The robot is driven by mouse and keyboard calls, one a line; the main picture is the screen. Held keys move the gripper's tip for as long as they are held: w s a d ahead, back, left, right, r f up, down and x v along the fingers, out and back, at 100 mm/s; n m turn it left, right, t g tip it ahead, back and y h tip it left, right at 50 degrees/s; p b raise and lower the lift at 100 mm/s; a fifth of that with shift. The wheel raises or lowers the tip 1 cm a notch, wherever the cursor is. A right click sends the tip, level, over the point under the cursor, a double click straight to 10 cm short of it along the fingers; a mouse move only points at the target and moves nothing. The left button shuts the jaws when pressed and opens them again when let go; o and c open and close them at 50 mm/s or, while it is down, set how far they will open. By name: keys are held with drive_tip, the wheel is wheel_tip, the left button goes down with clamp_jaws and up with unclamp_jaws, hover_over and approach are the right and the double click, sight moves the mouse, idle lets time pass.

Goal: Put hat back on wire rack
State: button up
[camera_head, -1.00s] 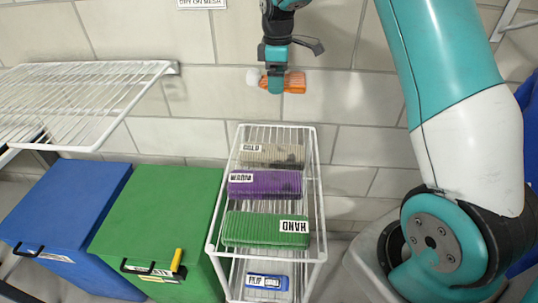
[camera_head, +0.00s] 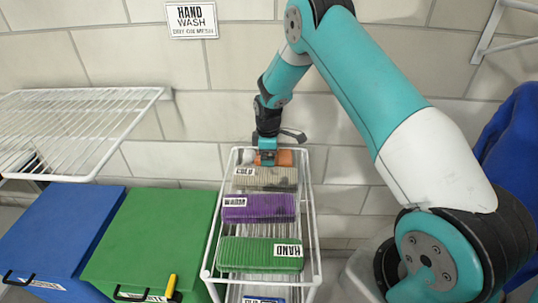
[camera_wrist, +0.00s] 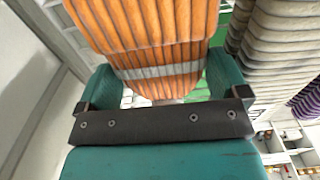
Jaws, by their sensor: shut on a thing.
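An orange ribbed knit hat (camera_wrist: 145,25) with a grey band fills the top of the wrist view. My gripper (camera_wrist: 158,82) has its teal fingers on both sides of the hat and is shut on it. In the head view my gripper (camera_head: 266,160) is at the far end of a white wire cart (camera_head: 311,215), and a little of the orange hat (camera_head: 286,158) shows beside it. Whether the hat touches the cart is hidden. A separate white wire rack (camera_head: 100,125) is mounted on the wall at left.
The cart holds ribbed bundles: beige labelled COLD (camera_head: 266,179), purple labelled WARM (camera_head: 262,209) and green labelled HAND (camera_head: 245,253). Blue (camera_head: 62,225) and green (camera_head: 150,240) lidded bins stand left. A wall sign (camera_head: 191,20) reads HAND WASH, DRY ON MESH.

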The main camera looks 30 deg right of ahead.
drive_tip(key=shift+f, duration=0.1)
drive_tip(key=shift+f, duration=0.15)
drive_tip(key=o, duration=0.6)
wheel_tip(320, 180, up, 12)
drive_tip(key=b, duration=0.2)
drive_tip(key=s+a+r+m+y, duration=0.1)
drive_tip(key=s+a+r, duration=0.5)
drive_tip(key=a+r, duration=0.2)
drive_tip(key=s+a+r+m+y, duration=0.1)
drive_tip(key=s+a, duration=0.3)
drive_tip(key=s, duration=0.5)
drive_tip(key=s+a+r+m+y, duration=0.1)
drive_tip(key=s+a+r, duration=0.3)
drive_tip(key=s, duration=0.5)
drive_tip(key=s+a+r+m+y, duration=0.1)
drive_tip(key=s+a, duration=0.3)
drive_tip(key=s, duration=0.5)
drive_tip(key=shift+s+a+r, duration=0.3)
drive_tip(key=shift+s+r, duration=0.1)
drive_tip(key=shift+r, duration=0.35)
